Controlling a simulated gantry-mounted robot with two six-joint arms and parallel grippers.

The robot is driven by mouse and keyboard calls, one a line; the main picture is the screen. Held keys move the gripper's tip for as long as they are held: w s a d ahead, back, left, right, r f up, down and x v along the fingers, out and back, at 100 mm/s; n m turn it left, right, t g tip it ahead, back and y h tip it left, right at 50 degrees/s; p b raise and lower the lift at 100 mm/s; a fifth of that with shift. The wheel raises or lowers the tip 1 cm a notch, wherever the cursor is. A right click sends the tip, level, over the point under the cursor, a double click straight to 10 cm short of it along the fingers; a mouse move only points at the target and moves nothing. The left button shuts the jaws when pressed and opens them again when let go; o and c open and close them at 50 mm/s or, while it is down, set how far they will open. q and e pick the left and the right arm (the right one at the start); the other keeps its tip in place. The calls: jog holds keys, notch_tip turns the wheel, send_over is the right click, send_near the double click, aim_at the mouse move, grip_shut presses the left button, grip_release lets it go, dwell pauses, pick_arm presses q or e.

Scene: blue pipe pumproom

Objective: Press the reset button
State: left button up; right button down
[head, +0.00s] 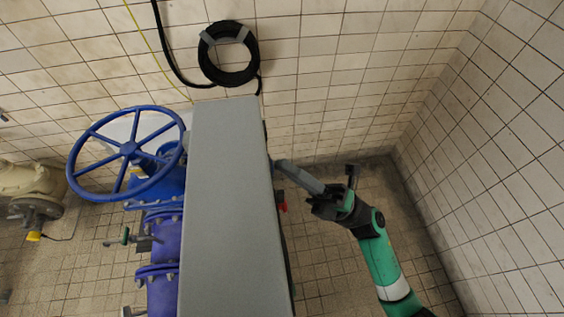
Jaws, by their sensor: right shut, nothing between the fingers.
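A tall grey cabinet (228,190) stands in the middle of the head view, seen from above. Its right-hand face is turned away, so I see only small parts that stick out from it. One of them is a small red part (282,207); I cannot tell whether it is a button. No reset button can be made out. My right gripper (282,167) is shut and empty. Its fingers point left at the cabinet's right side, with the tips close to its edge, above the red part in the picture. I cannot tell whether they touch anything. My left gripper is not in view.
Blue pipes (164,240) and a blue handwheel (130,150) stand left of the cabinet. A coiled black hose (228,76) hangs on the tiled back wall. A tiled wall (505,150) bounds the right. Floor (335,270) right of the cabinet is clear.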

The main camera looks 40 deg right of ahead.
jog(key=shift+d, duration=0.1)
jog(key=shift+s+d, duration=0.25)
jog(key=s+d, duration=0.2)
jog(key=d, duration=0.1)
jog(key=s+d, duration=0.1)
jog(key=d, duration=0.1)
jog(key=shift+s+p, duration=0.15)
jog(key=shift+p, duration=0.2)
dwell(0.8)
